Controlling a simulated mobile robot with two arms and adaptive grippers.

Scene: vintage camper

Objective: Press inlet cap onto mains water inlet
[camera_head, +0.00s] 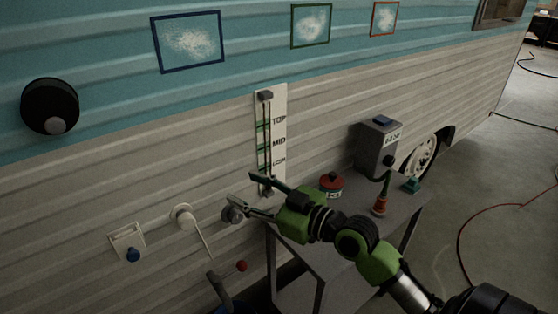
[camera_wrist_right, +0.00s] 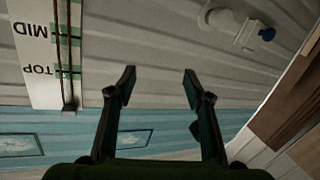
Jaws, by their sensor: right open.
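My right gripper (camera_head: 240,190) is open and empty, right of and above the plate, in front of the wall by the slider panel. Its fingertips (camera_wrist_right: 159,75) are apart with only wall between them. My left gripper is not in view.
A table (camera_head: 335,250) holds a grey box (camera_head: 377,148) and a red-topped tin (camera_head: 331,186).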

